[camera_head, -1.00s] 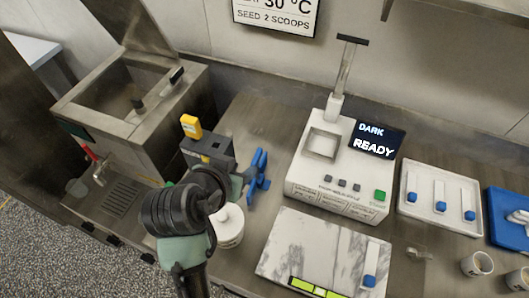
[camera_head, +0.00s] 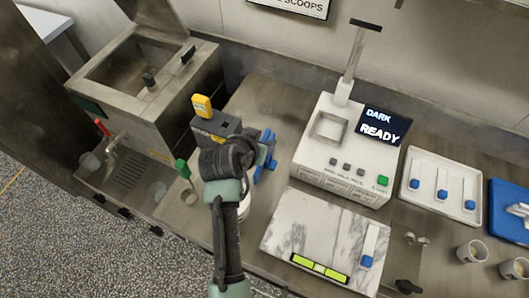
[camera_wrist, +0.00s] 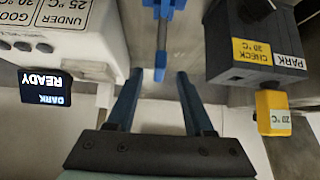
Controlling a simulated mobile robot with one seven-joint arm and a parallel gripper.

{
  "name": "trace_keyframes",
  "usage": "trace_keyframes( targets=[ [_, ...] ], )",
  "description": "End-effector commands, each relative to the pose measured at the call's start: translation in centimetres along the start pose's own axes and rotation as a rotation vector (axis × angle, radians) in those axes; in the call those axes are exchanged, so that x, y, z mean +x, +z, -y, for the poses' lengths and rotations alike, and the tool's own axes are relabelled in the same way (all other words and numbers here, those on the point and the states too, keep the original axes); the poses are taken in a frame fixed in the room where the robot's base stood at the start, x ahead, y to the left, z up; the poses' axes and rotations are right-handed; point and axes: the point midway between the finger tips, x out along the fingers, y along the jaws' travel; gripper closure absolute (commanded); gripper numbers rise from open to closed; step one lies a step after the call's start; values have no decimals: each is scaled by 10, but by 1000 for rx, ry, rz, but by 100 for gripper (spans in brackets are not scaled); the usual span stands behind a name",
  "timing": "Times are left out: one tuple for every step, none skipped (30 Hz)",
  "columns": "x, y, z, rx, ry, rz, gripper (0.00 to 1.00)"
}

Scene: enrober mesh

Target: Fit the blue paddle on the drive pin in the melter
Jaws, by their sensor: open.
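The blue paddle (camera_head: 268,153) is between the grey block and the white machine in the head view, partly behind my arm. In the wrist view, the blue paddle (camera_wrist: 160,8) shows at the top edge with a metal shaft, cut off by the frame. My gripper (camera_wrist: 160,74) is open and empty, its two fingers pointing toward the paddle, which is just beyond the fingertips. In the head view my gripper is hidden behind the wrist. The steel melter (camera_head: 152,112) is at the left with an open basin. A dark peg (camera_head: 148,79), apparently the drive pin, stands in it.
The grey block (camera_head: 215,127) with a yellow device (camera_head: 202,105) stands close left of the paddle. The white machine (camera_head: 345,150) reading "DARK READY" stands to the right. A marble slab (camera_head: 290,225), white tray (camera_head: 415,190) and cups (camera_head: 470,252) lie further right.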

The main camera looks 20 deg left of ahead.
Motion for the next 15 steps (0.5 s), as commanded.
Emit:
trace_keyframes(
  targets=[
    [5, -3, -1, 1, 2, 1, 48],
    [9, -3, -2, 0, 2, 1, 48],
    [14, -2, -1, 0, 2, 1, 48],
    [18, -2, -1, 0, 1, 0, 48],
    [20, -2, -1, 0, 1, 0, 48],
    [24, -2, -1, 1, 1, 0, 48],
    [26, -2, -1, 1, 1, 0, 48],
    [27, -2, -1, 1, 1, 0, 48],
    [28, -2, -1, 1, 0, -1, 48],
    [29, -1, -1, 2, 0, -1, 48],
    [30, -1, -1, 2, 0, -1, 48],
    [30, -1, -1, 2, 0, -1, 48],
    [30, -1, -1, 2, 0, -1, 48],
    [30, -1, -1, 2, 0, -1, 48],
    [30, -1, -1, 1, 0, -1, 48]
  ],
)
